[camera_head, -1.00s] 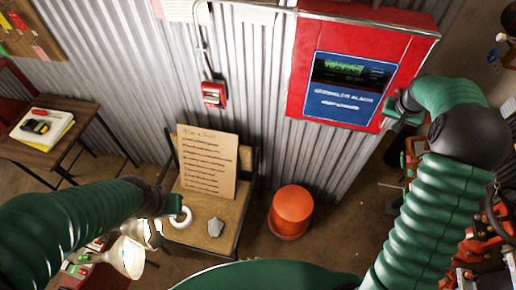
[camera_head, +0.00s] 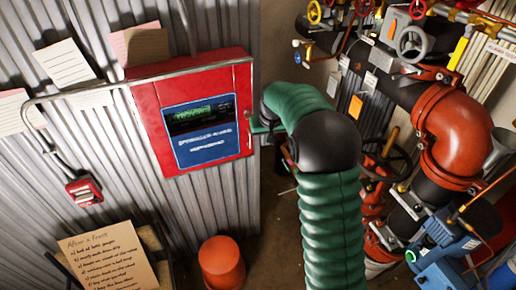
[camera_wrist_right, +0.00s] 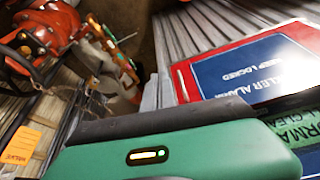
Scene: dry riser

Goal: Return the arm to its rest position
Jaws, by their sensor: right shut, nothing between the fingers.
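My right arm, in green ribbed sleeving, rises from the bottom of the head view. Its right gripper (camera_head: 262,130) is shut and empty, close to the right edge of the red alarm box (camera_head: 148,101). I cannot tell whether it touches the box. In the right wrist view, green gripper housing (camera_wrist_right: 180,153) with a small lit indicator fills the bottom, and the box's red edge and blue label (camera_wrist_right: 268,72) show upside down behind it. My left gripper is out of view.
Red and black pipework (camera_head: 455,130) with valves and handwheels crowds the right side. A blue device (camera_head: 445,255) is at lower right. An orange stool (camera_head: 221,262) stands below the box. A handwritten board (camera_head: 108,262) and a small red wall unit (camera_head: 84,190) are at left.

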